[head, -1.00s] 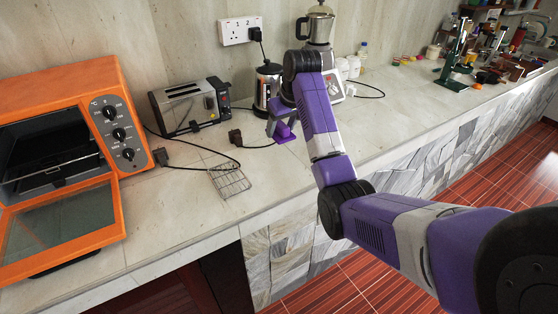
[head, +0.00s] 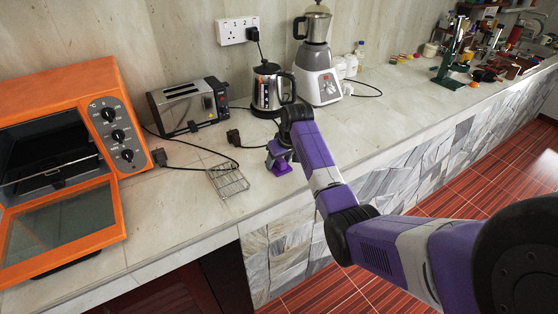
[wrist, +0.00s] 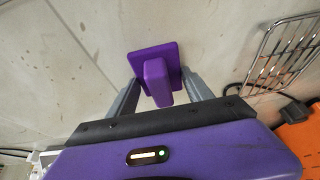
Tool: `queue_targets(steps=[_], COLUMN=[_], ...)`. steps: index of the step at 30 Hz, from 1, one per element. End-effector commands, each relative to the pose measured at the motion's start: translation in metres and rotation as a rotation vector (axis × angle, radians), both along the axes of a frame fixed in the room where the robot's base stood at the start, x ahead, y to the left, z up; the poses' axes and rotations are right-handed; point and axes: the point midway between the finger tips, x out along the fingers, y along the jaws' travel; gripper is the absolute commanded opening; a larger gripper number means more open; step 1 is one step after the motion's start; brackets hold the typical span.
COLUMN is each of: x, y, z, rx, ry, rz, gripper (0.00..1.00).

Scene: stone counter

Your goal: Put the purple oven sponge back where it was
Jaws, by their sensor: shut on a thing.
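The purple oven sponge (wrist: 153,57) has a flat square base and a raised block-shaped handle. My gripper (wrist: 158,92) is shut on the handle, with one grey finger on each side in the wrist view. In the head view, the sponge (head: 282,168) is at the tip of my gripper (head: 278,152), low over the counter and to the right of the wire rack. I cannot tell whether its base touches the counter. The orange oven (head: 140,150) stands at the left with its door open downward.
The wire rack (head: 228,181) lies flat on the counter (head: 190,210), between oven and sponge. A black plug (head: 234,137) and cord lie behind it. A toaster (head: 186,106), a kettle (head: 266,92) and a blender (head: 318,70) stand along the wall.

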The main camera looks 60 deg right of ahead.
Motion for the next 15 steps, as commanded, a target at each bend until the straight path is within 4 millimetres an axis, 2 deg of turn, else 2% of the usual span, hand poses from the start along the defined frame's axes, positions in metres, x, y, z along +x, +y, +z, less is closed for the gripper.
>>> queue_targets(steps=[8,9,12,15], x=[0.0,0.0001,0.0001,0.0], y=[0.0001,0.0001,0.0001,0.0001], z=[-0.0022,-0.0022,-0.0018,-0.0017], rx=[0.0,0.0,0.0,0.0], ry=[0.0,0.0,0.0,0.0], rz=[0.0,0.0,0.0,0.0], gripper=[0.21,0.63,0.81,0.81])
